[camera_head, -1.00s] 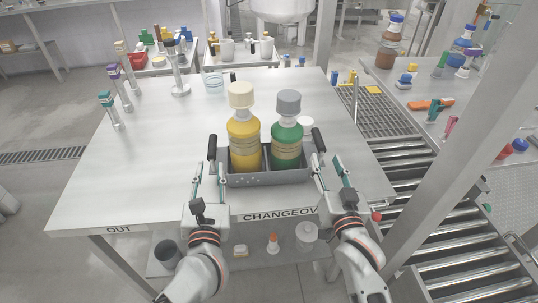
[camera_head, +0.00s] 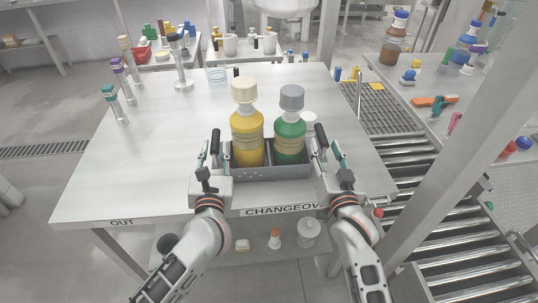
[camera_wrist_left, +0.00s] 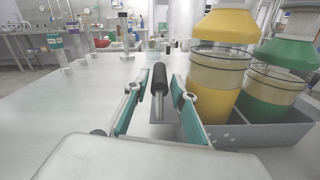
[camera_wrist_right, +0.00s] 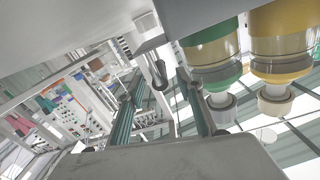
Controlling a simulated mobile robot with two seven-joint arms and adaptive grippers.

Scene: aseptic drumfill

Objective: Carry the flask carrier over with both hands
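The grey flask carrier (camera_head: 270,174) stands on the table near its front edge. It holds a yellow flask with a cream cap (camera_head: 247,130) and a green flask with a grey cap (camera_head: 290,132). The carrier has a black left handle (camera_head: 215,141) and a black right handle (camera_head: 321,136). My left gripper (camera_head: 212,158) is open, with the left handle (camera_wrist_left: 159,78) between its fingers and gaps on both sides. My right gripper (camera_head: 326,154) is open, with its fingers either side of the right handle (camera_wrist_right: 160,74). Neither gripper visibly closes on a handle.
The steel table (camera_head: 140,160) is clear left of the carrier. Stands with coloured tops (camera_head: 117,104) and a glass dish (camera_head: 217,76) are farther back. A roller conveyor (camera_head: 400,190) and a metal post (camera_head: 460,135) are on the right. A lower shelf holds small containers.

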